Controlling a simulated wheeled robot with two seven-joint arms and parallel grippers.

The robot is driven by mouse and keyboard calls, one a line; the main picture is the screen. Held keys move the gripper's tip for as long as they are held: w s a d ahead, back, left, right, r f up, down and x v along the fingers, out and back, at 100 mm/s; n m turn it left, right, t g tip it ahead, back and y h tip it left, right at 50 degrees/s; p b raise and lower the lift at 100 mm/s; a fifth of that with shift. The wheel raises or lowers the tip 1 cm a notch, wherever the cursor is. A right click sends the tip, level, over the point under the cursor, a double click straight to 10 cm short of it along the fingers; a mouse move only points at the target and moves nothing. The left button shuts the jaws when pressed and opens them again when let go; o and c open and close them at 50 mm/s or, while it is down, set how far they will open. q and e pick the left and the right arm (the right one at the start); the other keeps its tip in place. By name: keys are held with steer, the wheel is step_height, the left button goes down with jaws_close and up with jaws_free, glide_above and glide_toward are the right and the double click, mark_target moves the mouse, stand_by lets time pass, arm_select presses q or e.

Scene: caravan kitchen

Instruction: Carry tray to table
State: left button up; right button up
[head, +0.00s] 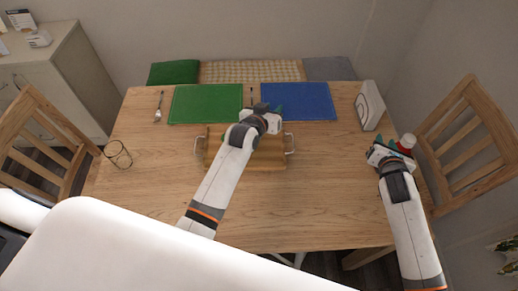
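The wooden tray (268,160) rests on the table (300,210), a little behind its middle. My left gripper (264,108) is above the tray's far side, near the gap between the two placemats. Its fingers are mostly hidden. My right gripper (383,151) is at the table's right side, well apart from the tray. Its finger opening is not clear.
A green placemat (206,103) and a blue placemat (305,101) lie along the far edge. A fork (158,106) and a glass (118,154) are at left. Wooden chairs flank the table.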

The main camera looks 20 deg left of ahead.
steer(key=v, duration=1)
steer(key=shift+s+a+r, duration=0.2)
steer(key=shift+a, duration=0.2)
